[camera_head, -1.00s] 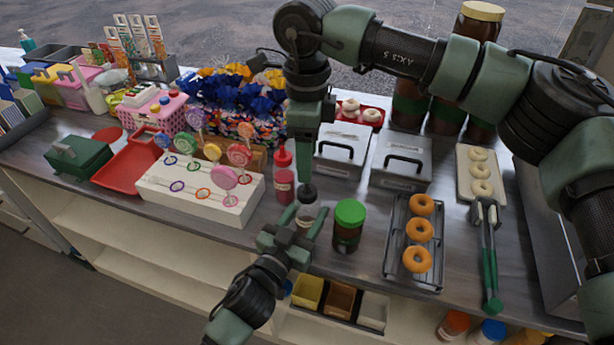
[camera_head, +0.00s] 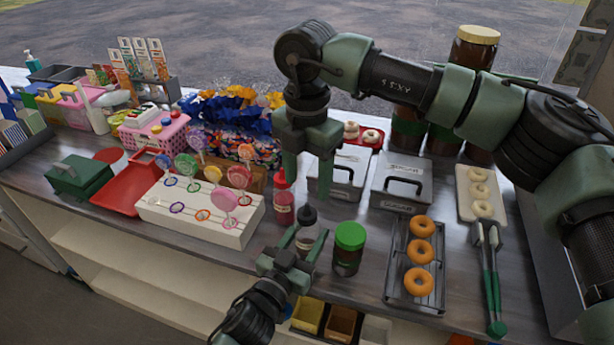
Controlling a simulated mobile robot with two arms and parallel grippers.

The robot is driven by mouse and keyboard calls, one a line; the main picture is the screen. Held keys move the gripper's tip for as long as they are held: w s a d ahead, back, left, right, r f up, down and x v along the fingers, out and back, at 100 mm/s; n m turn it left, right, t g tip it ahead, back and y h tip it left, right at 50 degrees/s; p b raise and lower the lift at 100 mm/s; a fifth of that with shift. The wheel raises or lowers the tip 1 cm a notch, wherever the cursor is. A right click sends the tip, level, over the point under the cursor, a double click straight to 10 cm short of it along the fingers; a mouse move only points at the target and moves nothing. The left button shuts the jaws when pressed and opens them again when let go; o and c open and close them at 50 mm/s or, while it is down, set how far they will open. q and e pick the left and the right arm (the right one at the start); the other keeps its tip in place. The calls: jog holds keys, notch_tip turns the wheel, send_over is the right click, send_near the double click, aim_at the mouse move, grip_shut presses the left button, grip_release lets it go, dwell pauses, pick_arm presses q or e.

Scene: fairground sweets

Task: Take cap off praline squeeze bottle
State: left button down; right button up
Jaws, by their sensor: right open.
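The squeeze bottle with the dark cap (camera_head: 307,215) stands upright near the front edge of the counter, and its pale body (camera_head: 306,236) shows in the head view. My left gripper (camera_head: 307,241) comes from below, its fingers on both sides of the bottle and closed on its body. My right gripper (camera_head: 308,177) points down, open and empty, above and behind the dark cap. Its fingers are apart from the cap.
A red squeeze bottle (camera_head: 283,201) stands just left of the dark-capped bottle. A green-lidded jar (camera_head: 348,249) stands close on the right. Grey lidded boxes (camera_head: 402,183) are behind, a doughnut rack (camera_head: 396,290) to the right and a white lollipop stand (camera_head: 235,231) to the left.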

aim_at(307, 204)
jog(key=shift+f+m, duration=0.4)
jog(key=shift+f, duration=3.6)
